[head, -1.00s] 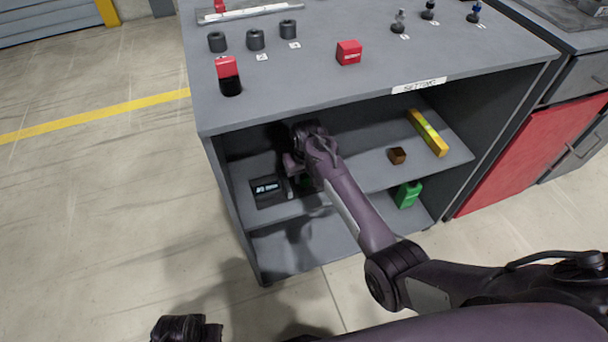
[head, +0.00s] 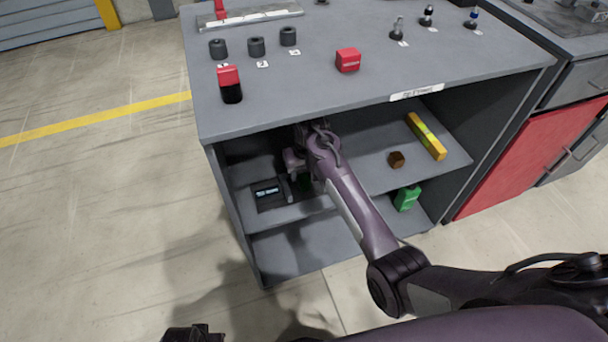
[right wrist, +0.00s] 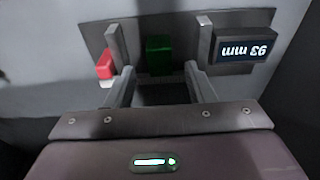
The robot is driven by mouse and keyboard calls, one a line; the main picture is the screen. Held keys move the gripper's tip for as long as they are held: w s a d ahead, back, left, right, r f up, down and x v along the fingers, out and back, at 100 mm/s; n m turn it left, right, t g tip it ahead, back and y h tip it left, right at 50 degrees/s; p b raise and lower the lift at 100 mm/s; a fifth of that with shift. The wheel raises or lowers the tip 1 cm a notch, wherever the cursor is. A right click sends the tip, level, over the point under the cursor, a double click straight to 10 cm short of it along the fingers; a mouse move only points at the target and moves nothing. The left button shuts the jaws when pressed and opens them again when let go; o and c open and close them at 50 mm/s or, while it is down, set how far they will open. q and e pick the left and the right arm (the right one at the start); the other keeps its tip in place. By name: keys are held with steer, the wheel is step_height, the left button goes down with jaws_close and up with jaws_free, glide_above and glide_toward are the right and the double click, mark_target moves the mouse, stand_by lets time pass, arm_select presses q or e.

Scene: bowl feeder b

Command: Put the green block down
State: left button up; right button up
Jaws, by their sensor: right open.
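The green block (right wrist: 159,56) stands between the two fingers of my right gripper (right wrist: 158,40) in the right wrist view. The fingers are spread, with a gap on both sides of the block. The block seems to rest on a grey plate (right wrist: 140,28) beside a lit display (right wrist: 246,47). In the head view, my right gripper (head: 301,182) is inside the cabinet at the middle shelf, and my own arm hides most of the block. A dark part at the bottom edge may be my left gripper (head: 192,333); its fingers do not show.
A red piece (right wrist: 105,68) is beside the left finger. On the middle shelf (head: 345,180) are a brown block (head: 396,159) and a yellow bar (head: 427,136). A green container (head: 407,197) stands below. The cabinet top (head: 300,95) overhangs my arm.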

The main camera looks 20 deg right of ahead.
mark_target(306, 183)
steer(key=shift+s+r, duration=0.15)
steer(key=shift+r, duration=0.65)
steer(key=shift+s+r, duration=0.1)
steer(key=shift+r, duration=0.65)
steer(key=shift+s+t, duration=0.3)
steer(key=shift+s, duration=0.05)
steer(key=s+n+t, duration=0.1)
steer(key=s+t, duration=0.3)
steer(key=s, duration=0.2)
arm_select(q)
steer(key=shift+s+a+f, duration=0.15)
steer(key=shift+f, duration=0.35)
steer(key=shift+s+a+f, duration=0.1)
steer(key=shift+f, duration=0.4)
arm_select(e)
steer(key=s+f+n+g, duration=0.1)
steer(key=s+f+g, duration=0.3)
steer(key=s+f, duration=1.9)
steer(key=shift+s+d+f+g, duration=0.4)
steer(key=shift+s, duration=0.6)
